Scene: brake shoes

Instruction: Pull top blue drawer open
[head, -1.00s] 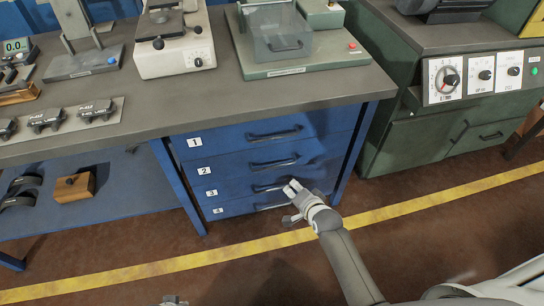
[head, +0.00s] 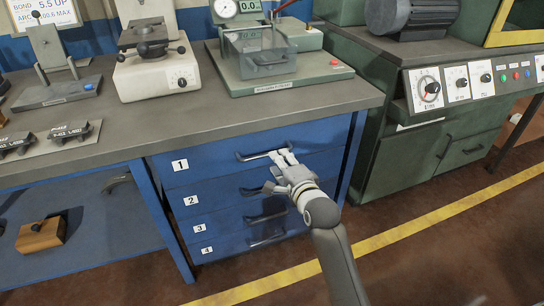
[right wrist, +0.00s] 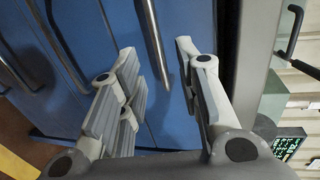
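The top blue drawer (head: 215,168), labelled 1, is flush with the cabinet front under the bench in the head view. Its dark bar handle (head: 250,156) runs across its face. My right gripper (head: 282,157) is at the right part of this handle, with its fingers pointing at the drawer. In the right wrist view, the two fingers of the gripper (right wrist: 158,70) are spread apart. A grey handle bar (right wrist: 152,38) lies in the gap between them, with space on both sides. My left gripper is not in view.
Lower blue drawers (head: 225,204) with similar handles sit below. The grey benchtop (head: 225,117) overhangs them and carries instruments. A green machine cabinet (head: 405,165) stands close on the right. The brown floor with a yellow line (head: 430,218) is clear in front.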

